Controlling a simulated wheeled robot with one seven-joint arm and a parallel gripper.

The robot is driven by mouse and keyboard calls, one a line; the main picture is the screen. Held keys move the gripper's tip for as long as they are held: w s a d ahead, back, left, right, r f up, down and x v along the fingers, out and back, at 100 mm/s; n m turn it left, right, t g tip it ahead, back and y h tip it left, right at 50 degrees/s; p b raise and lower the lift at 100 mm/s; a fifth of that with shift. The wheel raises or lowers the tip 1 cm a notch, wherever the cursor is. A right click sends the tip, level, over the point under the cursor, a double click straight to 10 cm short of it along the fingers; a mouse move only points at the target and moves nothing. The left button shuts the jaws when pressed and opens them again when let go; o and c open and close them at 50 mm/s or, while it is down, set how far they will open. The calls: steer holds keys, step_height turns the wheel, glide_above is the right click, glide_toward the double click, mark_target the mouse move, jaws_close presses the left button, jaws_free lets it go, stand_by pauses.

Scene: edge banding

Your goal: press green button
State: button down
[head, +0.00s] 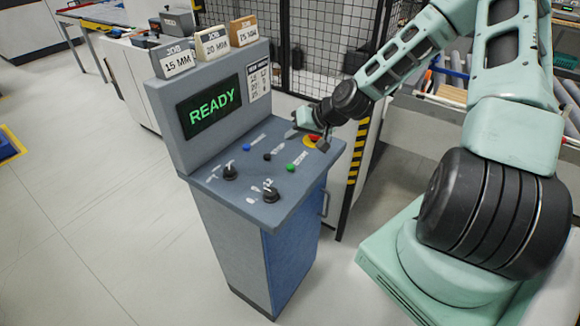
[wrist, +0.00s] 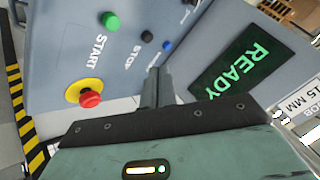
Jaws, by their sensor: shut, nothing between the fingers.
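The green button (head: 290,167) sits on the sloped top of the grey control console (head: 228,195). It also shows at the top left of the wrist view (wrist: 110,21), beside the label START. My gripper (head: 291,133) is over the far right part of the panel, between the screen and the red emergency stop. It is apart from the green button. Its fingers (wrist: 157,80) are shut with nothing between them, and in the wrist view they point toward the black and blue buttons. Nothing covers the green button.
A red emergency stop (head: 314,138) on a yellow base is close to my gripper. A black button (head: 267,156), a blue button (head: 246,147) and two black knobs (head: 270,192) share the panel. The screen (head: 212,107) reads READY. A wire mesh fence (head: 325,40) stands behind.

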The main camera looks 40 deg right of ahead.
mark_target(294, 168)
steer(key=shift+f+b, duration=3.45)
steer(key=shift+f, duration=0.9)
steer(key=shift+f, duration=0.4)
